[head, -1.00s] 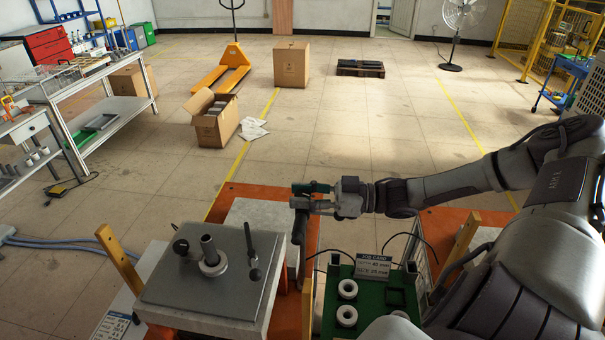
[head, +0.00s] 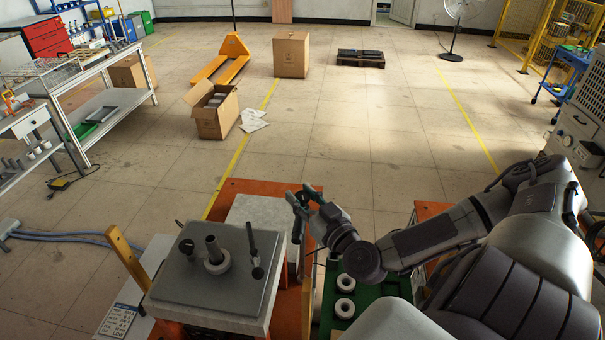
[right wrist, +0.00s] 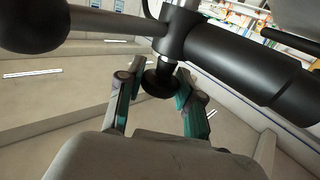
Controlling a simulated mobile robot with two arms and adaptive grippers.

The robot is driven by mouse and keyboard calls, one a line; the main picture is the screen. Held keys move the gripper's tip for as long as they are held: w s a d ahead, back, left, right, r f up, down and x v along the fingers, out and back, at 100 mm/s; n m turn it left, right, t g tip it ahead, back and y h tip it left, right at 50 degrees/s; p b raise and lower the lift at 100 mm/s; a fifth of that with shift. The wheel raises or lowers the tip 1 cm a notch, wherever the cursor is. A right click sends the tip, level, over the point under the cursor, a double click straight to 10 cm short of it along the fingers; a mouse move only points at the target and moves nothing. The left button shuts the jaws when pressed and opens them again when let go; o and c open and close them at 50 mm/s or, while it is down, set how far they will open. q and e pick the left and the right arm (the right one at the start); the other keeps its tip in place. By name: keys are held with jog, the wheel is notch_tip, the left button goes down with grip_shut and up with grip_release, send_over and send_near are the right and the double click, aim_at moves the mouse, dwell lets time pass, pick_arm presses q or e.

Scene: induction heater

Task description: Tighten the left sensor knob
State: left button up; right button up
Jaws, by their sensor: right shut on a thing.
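My right gripper (head: 302,195) is beside the back right of the grey heater plate (head: 185,288), its fingers pointing up and left. In the right wrist view its two green-sided fingers (right wrist: 160,92) close around a small black knob (right wrist: 158,79). The knob sits under a black clamp hub (right wrist: 178,38), which joins a thick black cylinder (right wrist: 245,68) and a metal rod ending in a black ball (right wrist: 33,22). A dark upright cylinder (head: 298,226) shows just below the fingers in the head view. My left gripper is out of view.
The plate carries a central post with a ring (head: 215,255), a black knob (head: 186,245) and a slanted rod (head: 254,248). Two white rings (head: 344,308) lie on a green tray (head: 374,292) at the right. Open floor lies behind the station.

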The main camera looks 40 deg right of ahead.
jog(key=shift+r+m+g+h, duration=0.1)
jog(key=shift+m+g+h, duration=0.4)
jog(key=shift+m+h, duration=0.85)
jog(key=shift+r+h, duration=0.1)
jog(key=shift+h, duration=0.35)
jog(key=o, duration=1.1)
jog(key=shift+o, duration=0.2)
jog(key=shift+s+a+f, duration=0.1)
jog(key=shift+s+f, duration=0.1)
jog(key=v, duration=1.1)
jog(key=shift+s+r, duration=0.15)
jog(key=shift+s, duration=0.1)
jog(key=shift+a, duration=0.1)
